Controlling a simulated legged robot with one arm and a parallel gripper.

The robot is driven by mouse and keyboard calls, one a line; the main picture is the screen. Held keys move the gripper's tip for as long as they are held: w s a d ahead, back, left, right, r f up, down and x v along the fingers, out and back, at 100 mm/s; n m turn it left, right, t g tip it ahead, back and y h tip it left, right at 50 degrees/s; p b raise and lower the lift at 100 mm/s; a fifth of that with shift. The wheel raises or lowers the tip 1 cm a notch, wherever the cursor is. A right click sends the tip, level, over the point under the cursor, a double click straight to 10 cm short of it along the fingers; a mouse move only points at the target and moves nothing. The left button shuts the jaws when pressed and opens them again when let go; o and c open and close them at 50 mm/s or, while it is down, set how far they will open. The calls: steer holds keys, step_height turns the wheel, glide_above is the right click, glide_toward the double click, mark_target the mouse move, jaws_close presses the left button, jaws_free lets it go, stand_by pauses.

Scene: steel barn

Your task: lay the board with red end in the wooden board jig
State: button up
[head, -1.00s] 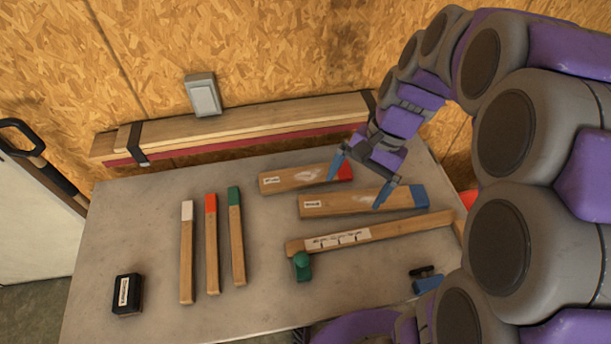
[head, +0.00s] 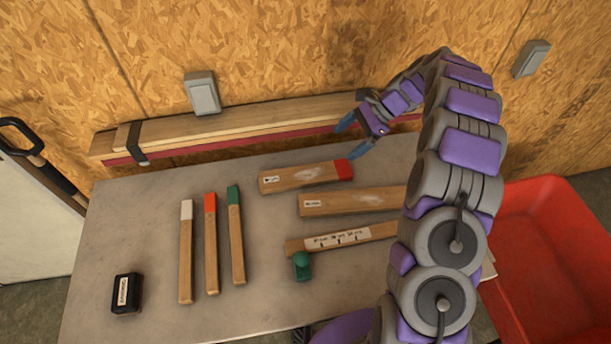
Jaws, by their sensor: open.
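A wide wooden board with a red end (head: 300,178) lies flat on the table, red end to the right. A thinner wooden strip with a red-orange end (head: 211,255) lies between a white-ended strip (head: 187,260) and a green-ended strip (head: 236,250). A long labelled wooden strip with a green knob (head: 302,264) lies nearer the front and may be the jig; I cannot tell for sure. My gripper (head: 342,143) is open and empty, above and just behind the wide board's red end, apart from it as far as I can see.
Another wide board (head: 345,202) lies in front, its right end hidden by my arm. A black box (head: 126,293) is at front left. Strapped planks (head: 230,128) lie along the wall. A red bin (head: 555,240) stands right of the table.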

step_height(320, 180, down, 3)
steer(key=w+m, duration=0.1)
steer(key=w, duration=0.1)
steer(key=b, duration=0.5)
glide_toward(307, 173)
steer(key=shift+y, duration=0.3)
steer(key=x, duration=0.9)
steer(key=shift+s+d+f, duration=0.1)
steer(key=shift+f, duration=0.15)
steer(key=c, duration=1.1)
steer(key=shift+r+p, duration=0.3)
steer(key=shift+r, duration=0.2)
steer(key=shift+c, duration=0.3)
step_height(307, 173, up, 3)
steer(key=shift+r+p, duration=0.1)
steer(key=shift+p, duration=0.55)
steer(key=s+d, duration=0.1)
steer(key=s, duration=0.4)
steer(key=s+d+p, duration=0.1)
steer(key=s, duration=0.4)
steer(key=s+d+r+p, duration=0.1)
steer(key=s+d, duration=0.1)
steer(key=s, duration=0.3)
steer(key=shift+s, duration=0.25)
